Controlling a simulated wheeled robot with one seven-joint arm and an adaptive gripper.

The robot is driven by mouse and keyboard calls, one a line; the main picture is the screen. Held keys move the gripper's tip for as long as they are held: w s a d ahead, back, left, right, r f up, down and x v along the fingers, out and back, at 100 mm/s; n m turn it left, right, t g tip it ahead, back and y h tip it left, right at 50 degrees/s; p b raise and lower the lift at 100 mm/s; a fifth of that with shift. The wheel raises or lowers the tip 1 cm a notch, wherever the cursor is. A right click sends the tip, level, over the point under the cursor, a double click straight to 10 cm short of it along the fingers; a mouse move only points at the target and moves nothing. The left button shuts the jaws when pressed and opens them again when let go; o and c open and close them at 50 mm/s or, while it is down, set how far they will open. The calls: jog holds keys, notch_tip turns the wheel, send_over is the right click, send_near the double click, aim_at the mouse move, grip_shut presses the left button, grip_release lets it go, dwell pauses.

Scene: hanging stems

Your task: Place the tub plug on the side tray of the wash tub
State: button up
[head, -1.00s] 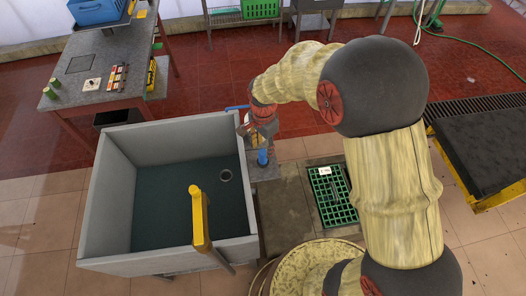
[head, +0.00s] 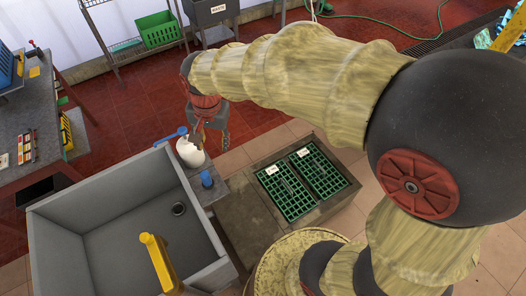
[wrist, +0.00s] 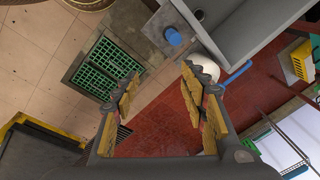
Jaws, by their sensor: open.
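The grey wash tub (head: 115,190) stands at the left in the head view, with its round drain (head: 179,209) uncovered and no water showing. The grey side tray (head: 213,190) runs along its right wall. A short blue cylinder, which looks like the tub plug (head: 206,179), stands on this tray; it also shows in the wrist view (wrist: 173,36). My gripper (head: 209,128) is above and beyond the blue piece, apart from it. In the wrist view its fingers (wrist: 160,78) are spread with nothing between them.
A white rounded thing (head: 190,152) with a blue handle-like part is at the tray's far end, close to my gripper. Green grates (head: 302,183) lie right of the tray. A work table (head: 30,130) stands far left.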

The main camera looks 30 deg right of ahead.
jog(key=s+d+r+n+t, duration=0.2)
jog(key=s+d+r+n, duration=0.2)
jog(key=s, duration=0.4)
jog(key=s+d+r+n+t, duration=0.1)
jog(key=s+d+r+n, duration=0.2)
jog(key=s+r, duration=0.3)
jog(key=s, duration=0.2)
jog(key=shift+s+d+n+t, duration=0.4)
notch_tip(320, 180, down, 6)
jog(key=b, duration=0.6)
jog(key=shift+f, duration=0.15)
jog(key=shift+r, duration=0.2)
jog(key=shift+c, duration=0.3)
